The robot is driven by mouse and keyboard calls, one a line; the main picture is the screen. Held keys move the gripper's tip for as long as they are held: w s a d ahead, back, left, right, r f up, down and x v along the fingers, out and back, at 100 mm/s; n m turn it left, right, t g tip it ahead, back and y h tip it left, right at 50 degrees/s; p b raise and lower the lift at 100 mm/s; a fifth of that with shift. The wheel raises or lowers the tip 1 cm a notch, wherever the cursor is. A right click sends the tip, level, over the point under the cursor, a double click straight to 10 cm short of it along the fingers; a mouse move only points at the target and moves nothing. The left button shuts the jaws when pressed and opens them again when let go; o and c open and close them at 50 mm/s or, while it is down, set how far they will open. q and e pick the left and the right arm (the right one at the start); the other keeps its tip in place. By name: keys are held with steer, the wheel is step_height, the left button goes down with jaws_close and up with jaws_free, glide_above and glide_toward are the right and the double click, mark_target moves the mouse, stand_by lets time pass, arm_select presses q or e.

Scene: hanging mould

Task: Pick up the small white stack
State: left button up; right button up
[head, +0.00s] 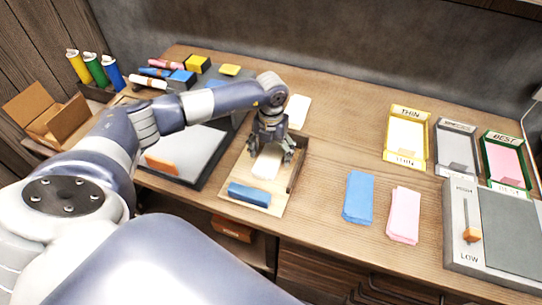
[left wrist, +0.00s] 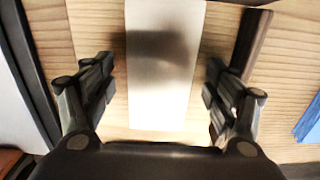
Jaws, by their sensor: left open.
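A small white stack (head: 267,165) lies on a light wooden tray (head: 262,203), partly hidden under my left gripper. My left gripper (head: 271,153) is over the stack, open, with its fingers pointing down. In the left wrist view the white stack (left wrist: 162,100) lies between the two spread fingers of the gripper (left wrist: 160,84), with a visible gap on each side. A shadow falls across its upper part. I cannot tell how high the fingertips are above the tray. My right gripper is not in view.
A blue block (head: 249,195) lies at the tray's front, and a dark edge strip (head: 297,175) runs along its right. Another white piece (head: 298,111) lies behind. Blue (head: 358,197) and pink (head: 404,214) stacks lie right. Labelled trays (head: 407,137) stand farther right.

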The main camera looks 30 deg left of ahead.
arm_select(q)
steer(key=shift+c, duration=0.2)
steer(key=c, duration=1.1)
steer(key=shift+r, duration=0.1)
steer(key=shift+c, duration=0.2)
